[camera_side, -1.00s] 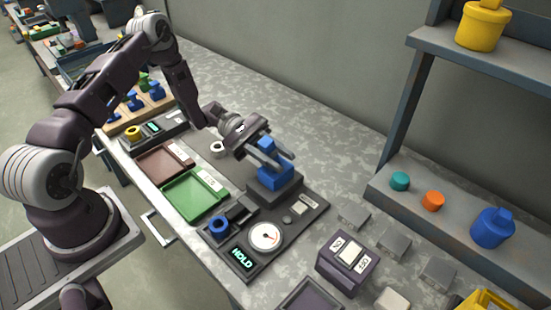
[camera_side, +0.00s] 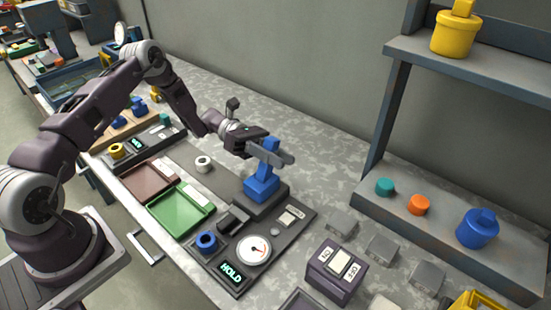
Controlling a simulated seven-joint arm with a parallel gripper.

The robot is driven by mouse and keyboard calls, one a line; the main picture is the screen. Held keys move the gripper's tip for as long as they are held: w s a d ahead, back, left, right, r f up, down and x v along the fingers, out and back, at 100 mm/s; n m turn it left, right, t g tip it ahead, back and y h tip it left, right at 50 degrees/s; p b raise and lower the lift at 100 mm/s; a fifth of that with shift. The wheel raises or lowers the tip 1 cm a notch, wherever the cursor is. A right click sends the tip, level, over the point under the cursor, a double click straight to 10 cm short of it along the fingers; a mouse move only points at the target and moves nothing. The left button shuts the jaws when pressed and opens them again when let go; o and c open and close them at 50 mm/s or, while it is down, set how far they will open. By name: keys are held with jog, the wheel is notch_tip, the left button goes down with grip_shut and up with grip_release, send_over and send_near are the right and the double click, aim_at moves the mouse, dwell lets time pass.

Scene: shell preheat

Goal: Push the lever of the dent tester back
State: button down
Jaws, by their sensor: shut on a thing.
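The dent tester (camera_side: 222,262) is a dark base plate with a round white dial (camera_side: 254,250), a lit display reading HOLD (camera_side: 232,273) and a blue ring (camera_side: 206,242) at its near left. A blue block stands at its far end, and the blue lever (camera_side: 264,170) rises from this block and leans slightly toward the back wall. My gripper (camera_side: 280,152) is shut on the upper part of the blue lever, with one finger crossing in front of it. The finger hides part of the lever.
A green tray (camera_side: 180,225) and a brown tray (camera_side: 132,190) lie left of the tester. A white ring (camera_side: 203,163) sits behind them. An ON/OFF switch box (camera_side: 322,272) stands to the right. A shelf (camera_side: 440,222) with a blue canister (camera_side: 477,229) is at right.

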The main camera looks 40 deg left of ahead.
jog(key=shift+w, duration=0.15)
dwell(0.3)
jog(key=c, duration=1.2)
grip_release()
jog(key=shift+o, duration=0.2)
jog(key=a, duration=0.7)
jog(key=shift+a, duration=0.1)
